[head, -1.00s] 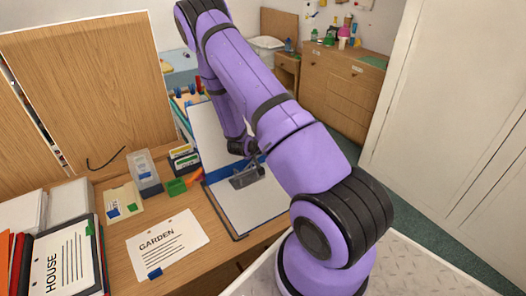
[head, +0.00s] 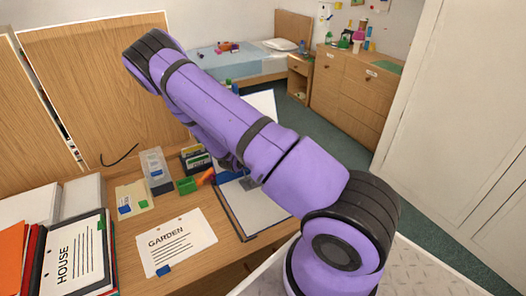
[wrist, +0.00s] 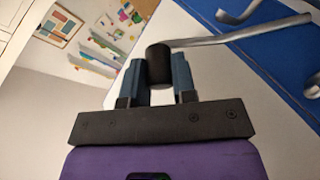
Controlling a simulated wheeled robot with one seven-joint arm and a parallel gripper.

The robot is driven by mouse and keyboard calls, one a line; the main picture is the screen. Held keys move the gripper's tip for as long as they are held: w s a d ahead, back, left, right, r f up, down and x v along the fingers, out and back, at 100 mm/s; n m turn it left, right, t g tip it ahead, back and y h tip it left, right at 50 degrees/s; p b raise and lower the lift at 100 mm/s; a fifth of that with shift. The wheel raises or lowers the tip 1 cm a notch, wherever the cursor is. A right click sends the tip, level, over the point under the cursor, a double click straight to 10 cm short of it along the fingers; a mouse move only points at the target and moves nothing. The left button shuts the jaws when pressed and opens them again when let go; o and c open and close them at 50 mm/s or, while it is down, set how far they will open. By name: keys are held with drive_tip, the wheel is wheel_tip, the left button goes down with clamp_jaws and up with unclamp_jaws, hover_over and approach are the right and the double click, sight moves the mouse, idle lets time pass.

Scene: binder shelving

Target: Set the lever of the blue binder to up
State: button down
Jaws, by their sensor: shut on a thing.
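The blue binder (head: 252,211) lies open on the desk, with pale inner sides and a blue spine strip. Its metal mechanism (head: 249,183) shows partly from under my arm in the head view. In the wrist view the blue strip (wrist: 285,50) fills the right side, and the metal lever (wrist: 235,36) reaches left to a black knob (wrist: 158,68). My gripper (wrist: 158,62) has its two blue fingers shut on this knob, one on each side. In the head view my arm hides the gripper and most of the lever.
A GARDEN sheet (head: 172,243), a HOUSE binder (head: 72,258), a clear holder (head: 156,171), a green block (head: 187,185) and an orange item (head: 206,176) are left of the binder. A wooden panel (head: 100,85) stands behind. Floor shows beyond the desk at right.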

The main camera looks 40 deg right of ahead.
drive_tip(key=shift+a, duration=0.1)
drive_tip(key=c, duration=0.9)
unclamp_jaws()
drive_tip(key=v, duration=1)
drive_tip(key=shift+a+r, duration=0.15)
drive_tip(key=shift+a, duration=0.2)
